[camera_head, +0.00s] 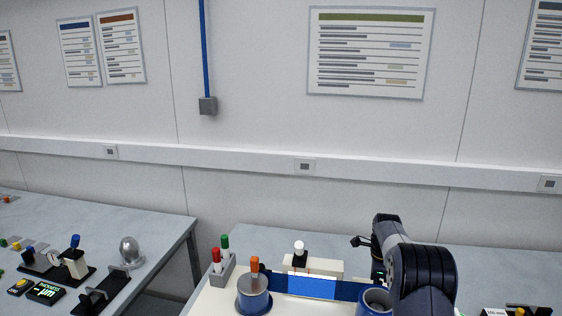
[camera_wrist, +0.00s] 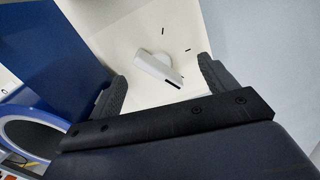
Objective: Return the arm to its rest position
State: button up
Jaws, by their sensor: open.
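My arm rises at the right of the bench in the head view, with my gripper (camera_head: 363,242) at its far end, small and partly hidden by the arm. In the wrist view my gripper (camera_wrist: 162,70) is open, with its two grey fingers apart. A white, rounded-handled object (camera_wrist: 160,68) shows between and beyond the fingers, on a cream surface (camera_wrist: 140,30). I see nothing held. Whether the fingers touch that object cannot be told from this view, but they seem apart from it.
A blue cup (camera_head: 374,302) stands close left of my arm. A blue lit panel (camera_head: 310,287), a white block (camera_head: 325,266), a blue pot (camera_head: 253,296) with an orange-topped stick and a grey holder (camera_head: 222,270) stand left.

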jog(key=n, duration=1.1)
jog(key=shift+w+n, duration=0.1)
jog(key=shift+n, duration=0.2)
dwell(0.5)
